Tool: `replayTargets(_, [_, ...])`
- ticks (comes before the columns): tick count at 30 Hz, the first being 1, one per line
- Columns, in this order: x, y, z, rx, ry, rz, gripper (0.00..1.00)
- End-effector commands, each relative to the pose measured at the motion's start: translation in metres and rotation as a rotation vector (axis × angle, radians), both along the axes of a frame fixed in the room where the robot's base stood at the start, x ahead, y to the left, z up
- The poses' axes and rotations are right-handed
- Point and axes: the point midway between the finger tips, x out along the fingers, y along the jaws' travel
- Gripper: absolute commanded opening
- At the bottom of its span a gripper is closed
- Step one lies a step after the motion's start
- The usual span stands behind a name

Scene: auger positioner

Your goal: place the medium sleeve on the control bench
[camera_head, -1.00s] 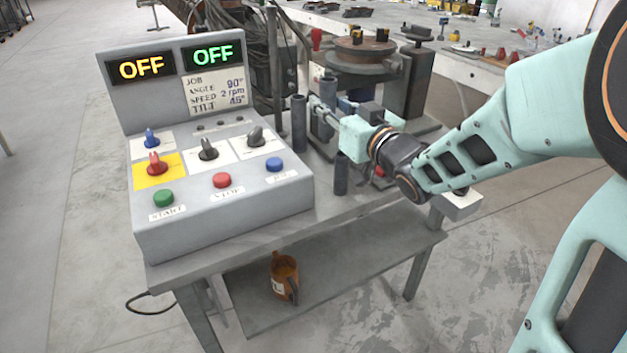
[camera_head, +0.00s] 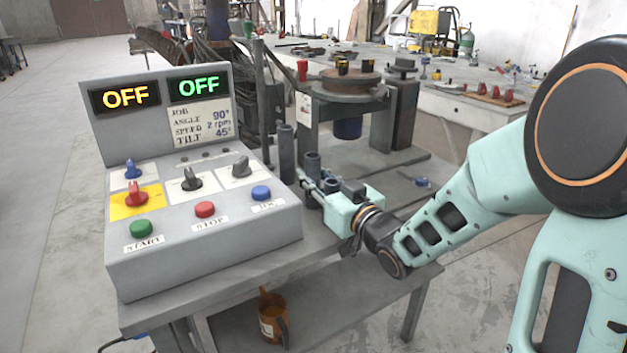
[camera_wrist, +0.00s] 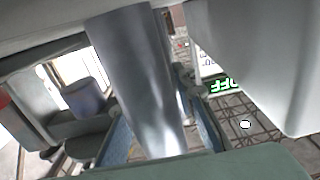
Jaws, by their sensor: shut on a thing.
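The medium sleeve (camera_head: 312,163) is a dark grey metal tube held upright in my gripper (camera_head: 314,186). In the wrist view, a shiny grey sleeve (camera_wrist: 135,80) fills the middle. My gripper is shut on it, low over the control bench (camera_head: 318,237), right of the console. I cannot tell whether its lower end touches the bench top, because the fingers and wrist hide that spot. A taller dark sleeve (camera_head: 287,152) stands upright just left of the held one. The short sleeve is mostly or wholly hidden by my gripper.
The grey console (camera_head: 200,250), with buttons, knobs and two OFF displays, fills the bench's left part. A positioner with a round table (camera_head: 349,83) stands behind. An orange can (camera_head: 272,322) is on the lower shelf. Bare bench top lies in front of my gripper.

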Motion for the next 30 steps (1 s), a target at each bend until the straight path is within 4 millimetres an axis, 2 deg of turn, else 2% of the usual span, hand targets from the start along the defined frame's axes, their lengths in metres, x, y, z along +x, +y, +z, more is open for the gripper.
replayTargets(7, [0.0003,0.0002,-0.0026,0.001,-0.003,0.0,0.0])
replayTargets(8, [0.0,0.0,-0.0029,0.0,0.0,0.0,0.27])
replayTargets(12, [0.0001,-0.0001,-0.0023,0.0,0.0,0.0,0.42])
replayTargets(30, [0.0012,0.0011,0.0006,-0.001,0.001,0.0,0.42])
